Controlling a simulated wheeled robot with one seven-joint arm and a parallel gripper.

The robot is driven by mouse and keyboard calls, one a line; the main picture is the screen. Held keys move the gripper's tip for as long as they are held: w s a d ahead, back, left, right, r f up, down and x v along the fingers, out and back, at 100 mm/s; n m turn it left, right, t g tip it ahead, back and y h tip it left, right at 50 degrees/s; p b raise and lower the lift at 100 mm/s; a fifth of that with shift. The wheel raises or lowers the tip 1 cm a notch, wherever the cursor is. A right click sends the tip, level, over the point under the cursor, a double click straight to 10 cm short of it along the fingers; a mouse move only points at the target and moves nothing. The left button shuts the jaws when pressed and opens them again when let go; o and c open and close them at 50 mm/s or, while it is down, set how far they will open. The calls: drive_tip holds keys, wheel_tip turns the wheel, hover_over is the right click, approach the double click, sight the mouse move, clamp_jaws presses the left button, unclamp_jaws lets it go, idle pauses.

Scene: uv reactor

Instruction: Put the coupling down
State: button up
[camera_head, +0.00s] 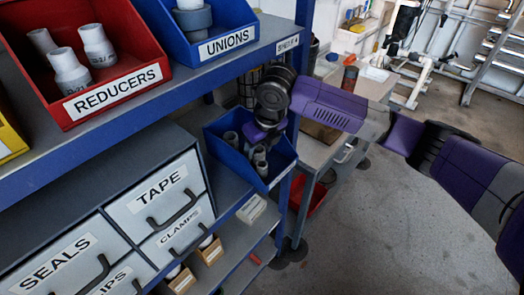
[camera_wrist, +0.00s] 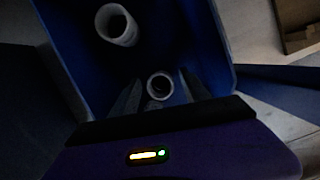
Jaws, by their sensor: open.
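My gripper (camera_wrist: 160,78) is open, its two dark fingers pointing down into a blue bin (camera_wrist: 215,40). A pale, ring-ended pipe fitting, which looks like the coupling (camera_wrist: 160,87), stands between the fingers, its open end facing the camera. Whether a finger touches it is too dark to tell. A second pale fitting (camera_wrist: 117,24) lies in the same bin, further from the fingers. In the head view the blue bin (camera_head: 279,172) sits on the middle shelf, with several grey-white fittings (camera_head: 260,160) inside. My wrist hides part of the bin's back.
A red REDUCERS bin (camera_head: 118,95) and a blue UNIONS bin (camera_head: 226,45) stand on the shelf above. Labelled drawers, including TAPE (camera_head: 160,188), are left of the bin. A shelf post (camera_head: 281,205) and a cart (camera_head: 309,160) are close on the right. Open floor lies beyond.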

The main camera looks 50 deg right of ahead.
drive_tip(key=v, duration=0.3)
drive_tip(key=s+a+b, duration=0.1)
drive_tip(key=s+b, duration=0.1)
drive_tip(key=s, duration=1)
drive_tip(key=shift+a+b, duration=0.4)
drive_tip(key=shift+r, duration=0.1)
